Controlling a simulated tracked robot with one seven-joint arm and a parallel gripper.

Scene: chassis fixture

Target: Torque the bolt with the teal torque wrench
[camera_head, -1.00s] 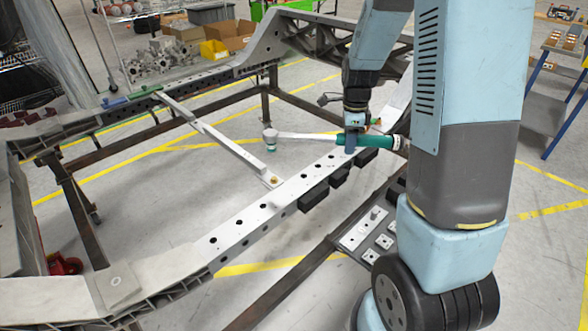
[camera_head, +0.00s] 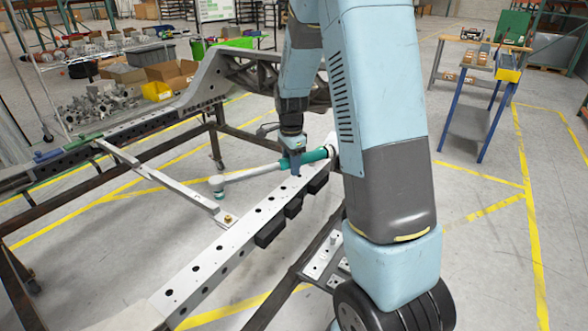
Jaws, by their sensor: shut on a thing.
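The teal torque wrench has a teal handle (camera_head: 319,155), a pale grey shaft (camera_head: 252,173) and a round head (camera_head: 216,183) at its left end. My gripper (camera_head: 294,165) is shut on the wrench where the handle meets the shaft. The wrench lies across the picture above the chassis rail, with its head down to the left. The brass-coloured bolt (camera_head: 228,219) sits where the crossbar joins the light grey chassis rail (camera_head: 205,262). The head shows above and slightly left of the bolt, apart from it. The fingertips are partly hidden by the wrench.
Black blocks (camera_head: 270,231) hang along the rail's right side. A crossbar (camera_head: 165,186) runs back left to the far rail. A fixture plate (camera_head: 320,262) lies right of the rail, by my base. Carts with boxes stand behind; a blue-legged stand (camera_head: 468,118) is at right.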

